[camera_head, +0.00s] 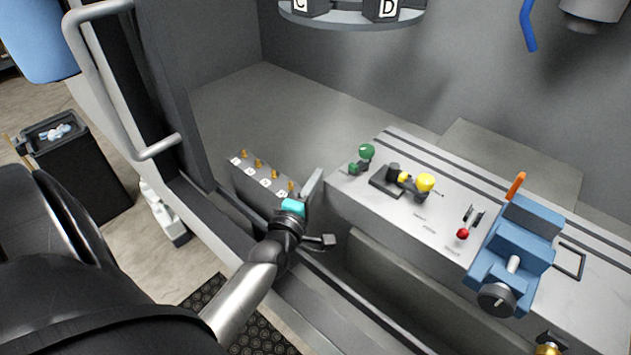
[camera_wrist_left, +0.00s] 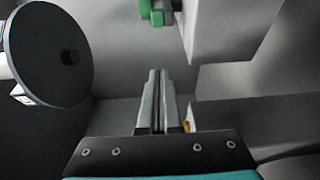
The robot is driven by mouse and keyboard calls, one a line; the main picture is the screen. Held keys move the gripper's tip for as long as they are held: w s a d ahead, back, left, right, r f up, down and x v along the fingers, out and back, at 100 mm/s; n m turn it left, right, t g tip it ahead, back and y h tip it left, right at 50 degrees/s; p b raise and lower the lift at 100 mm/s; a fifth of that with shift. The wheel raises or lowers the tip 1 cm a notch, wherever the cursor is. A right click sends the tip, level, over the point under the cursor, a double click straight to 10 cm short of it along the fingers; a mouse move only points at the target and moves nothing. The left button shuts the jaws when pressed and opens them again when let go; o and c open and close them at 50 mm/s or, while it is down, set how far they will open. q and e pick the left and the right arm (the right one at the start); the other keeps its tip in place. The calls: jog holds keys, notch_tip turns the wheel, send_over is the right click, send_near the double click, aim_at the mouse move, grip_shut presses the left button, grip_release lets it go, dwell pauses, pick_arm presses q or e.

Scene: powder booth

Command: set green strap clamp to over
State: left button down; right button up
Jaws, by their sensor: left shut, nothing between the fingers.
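The green strap clamp, with its round green knob (camera_head: 366,151) and small green block (camera_head: 353,168), sits at the left end of the grey bench top. Part of it also shows at the top edge of the left wrist view (camera_wrist_left: 152,8), beyond my fingertips and apart from them. My left gripper (camera_head: 315,180) is shut and empty, just left of the bench's end and below the clamp in the head view. Its two fingers lie together in the left wrist view (camera_wrist_left: 155,78). My right gripper is in neither view.
A yellow-knobbed clamp (camera_head: 424,183), a red-tipped lever (camera_head: 463,233) and a blue vise (camera_head: 518,250) stand further right on the bench (camera_head: 400,210). A strip with several brass fittings (camera_head: 265,177) lies left of my gripper. A dark disc (camera_wrist_left: 48,50) shows in the wrist view.

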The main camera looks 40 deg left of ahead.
aim_at(360, 163)
pick_arm(q)
jog(key=w, duration=0.2)
jog(key=w+d, duration=0.1)
jog(key=w, duration=0.3)
jog(key=shift+w+d, duration=0.1)
jog(key=shift+d, duration=0.5)
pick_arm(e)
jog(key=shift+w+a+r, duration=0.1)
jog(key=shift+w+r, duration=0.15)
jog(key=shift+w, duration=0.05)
